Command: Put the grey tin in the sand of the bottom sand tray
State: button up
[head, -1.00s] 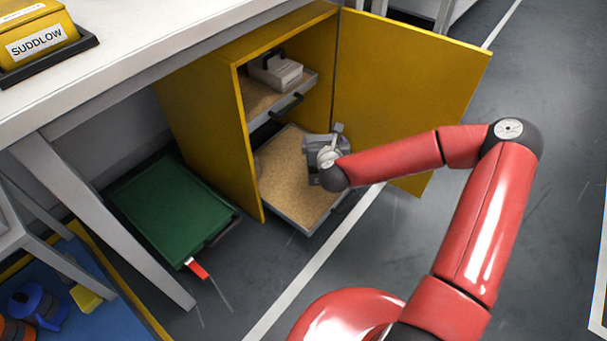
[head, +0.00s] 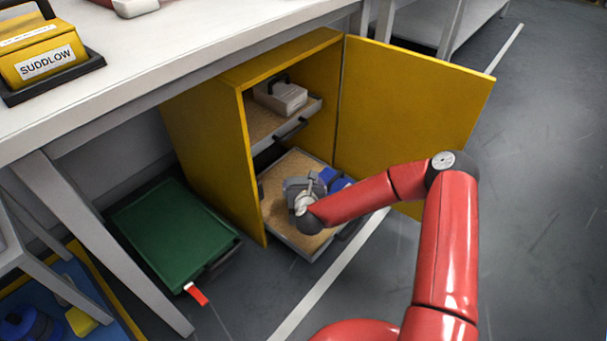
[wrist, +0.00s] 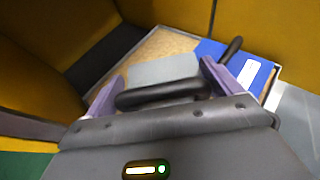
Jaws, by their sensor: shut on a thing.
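The bottom sand tray (head: 282,172) is pulled out at the foot of the open yellow cabinet, with tan sand in it. My gripper (head: 303,192) is over the middle of this tray in the head view. In the wrist view my gripper (wrist: 160,85) has its purple fingers shut on the grey tin (wrist: 163,69), which has a black handle on the near side. Sand (wrist: 158,45) shows beyond the tin. My gripper hides the tin in the head view, and I cannot tell whether its underside touches the sand.
A blue box (wrist: 242,69) with a white label stands at the tray's right side. The upper sand tray (head: 262,128) holds a pale box (head: 281,97). The yellow door (head: 415,105) stands open to the right. A green lidded bin (head: 170,235) is on the floor at left.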

jog(key=shift+f+b, duration=0.5)
jog(key=shift+f, duration=3)
jog(key=shift+f, duration=0.15)
jog(key=o, duration=1.8)
jog(key=shift+f, duration=0.1)
